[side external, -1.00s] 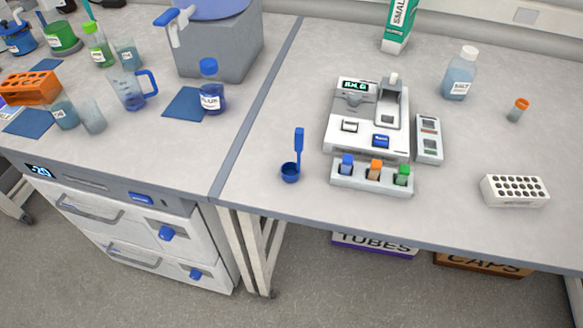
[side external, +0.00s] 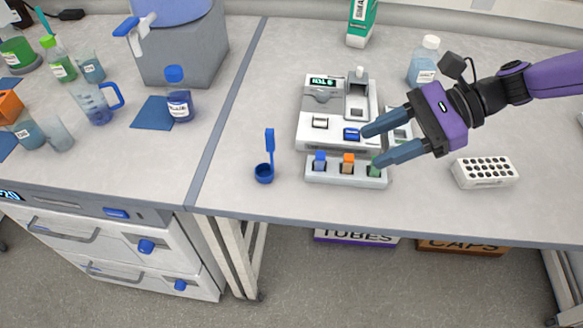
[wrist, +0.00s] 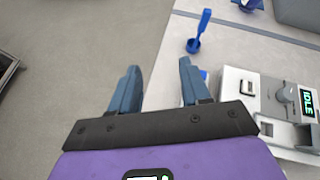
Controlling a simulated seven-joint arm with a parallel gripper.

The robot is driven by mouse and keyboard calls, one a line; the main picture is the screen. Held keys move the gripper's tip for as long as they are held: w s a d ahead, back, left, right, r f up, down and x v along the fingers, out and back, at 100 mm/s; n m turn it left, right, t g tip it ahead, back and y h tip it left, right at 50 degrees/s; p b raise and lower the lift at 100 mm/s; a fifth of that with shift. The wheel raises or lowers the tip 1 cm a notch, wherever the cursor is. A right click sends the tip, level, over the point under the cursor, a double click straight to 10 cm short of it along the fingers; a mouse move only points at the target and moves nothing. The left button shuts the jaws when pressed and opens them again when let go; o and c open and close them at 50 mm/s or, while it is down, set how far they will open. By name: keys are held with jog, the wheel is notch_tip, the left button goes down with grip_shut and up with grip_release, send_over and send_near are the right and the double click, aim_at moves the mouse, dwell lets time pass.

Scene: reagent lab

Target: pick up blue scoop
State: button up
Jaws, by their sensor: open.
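The blue scoop (side external: 265,172) stands on the right-hand bench near its front edge, bowl down and handle pointing up in the side view. It also shows in the wrist view (wrist: 194,45), beyond and to the right of the fingertips. My gripper (side external: 368,148) is purple and black with two blue-grey fingers. It is open and empty, right of the scoop and apart from it, over the front right part of the white device and the tube rack. In the wrist view my gripper (wrist: 158,66) has its fingers spread.
A white holed rack (side external: 486,171) is at right. A labelled blue bottle (side external: 179,100) stands left. Bench around the scoop is clear.

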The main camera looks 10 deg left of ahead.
jog(key=w+a+m+t+y, duration=0.2)
jog(key=w+a+m, duration=0.1)
jog(key=w+m, duration=0.15)
send_near(268, 150)
jog(key=a, duration=0.4)
jog(key=shift+a+f, duration=0.1)
jog(key=shift+a, duration=0.25)
jog(key=shift+x, duration=2.55)
jog(key=shift+w, duration=0.25)
grip_shut()
